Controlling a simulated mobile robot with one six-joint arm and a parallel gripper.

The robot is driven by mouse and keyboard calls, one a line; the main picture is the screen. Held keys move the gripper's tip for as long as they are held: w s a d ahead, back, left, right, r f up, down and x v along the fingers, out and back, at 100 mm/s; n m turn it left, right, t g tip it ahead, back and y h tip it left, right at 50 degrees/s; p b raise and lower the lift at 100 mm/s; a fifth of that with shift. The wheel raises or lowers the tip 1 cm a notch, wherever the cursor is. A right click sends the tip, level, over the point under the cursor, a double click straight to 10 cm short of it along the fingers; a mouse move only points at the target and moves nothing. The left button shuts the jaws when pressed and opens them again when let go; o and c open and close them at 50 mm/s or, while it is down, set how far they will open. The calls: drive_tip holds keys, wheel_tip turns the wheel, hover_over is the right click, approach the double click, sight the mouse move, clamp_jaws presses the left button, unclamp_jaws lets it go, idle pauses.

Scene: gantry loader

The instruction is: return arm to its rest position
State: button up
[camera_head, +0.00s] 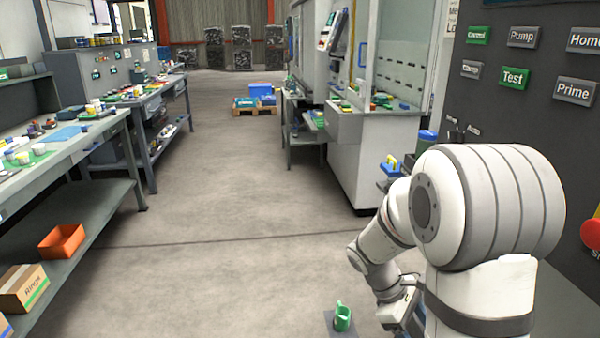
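My white and grey arm fills the lower right of the head view. Its large rounded joint is nearest the camera, and the thinner links bend down and to the left behind it. My gripper (405,312) appears as a dark and light end piece low in the picture, partly hidden by my own arm. Its fingers do not show clearly, so I cannot tell whether it is open or shut or holds anything. A green object (343,318) stands on a small grey plate (330,322), just left of the gripper and apparently apart from it.
A dark control panel (530,110) with labelled buttons and a red knob (591,234) stands close on the right. A white machine cabinet (368,165) stands beyond the arm. Cluttered workbenches (60,160) line the left. The concrete aisle (220,200) between is clear.

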drive_tip(key=s+a+r+m+t+y+p, duration=0.2)
drive_tip(key=s+a+r+m+p, duration=0.1)
drive_tip(key=r, duration=0.5)
drive_tip(key=s+a+r+m+t+y+p, duration=0.2)
drive_tip(key=s+a+r+m+p, duration=0.1)
drive_tip(key=r, duration=0.5)
drive_tip(key=s+a+r+m+t+y+p, duration=0.2)
drive_tip(key=s+a+r+m+p, duration=0.1)
drive_tip(key=r+p, duration=0.3)
wheel_tip(320, 180, up, 2)
drive_tip(key=shift+s+a+r+m+t+y, duration=0.2)
drive_tip(key=shift+s+m+t+y, duration=0.1)
drive_tip(key=shift+s+m, duration=0.4)
drive_tip(key=shift+w, duration=0.15)
drive_tip(key=shift+c, duration=0.2)
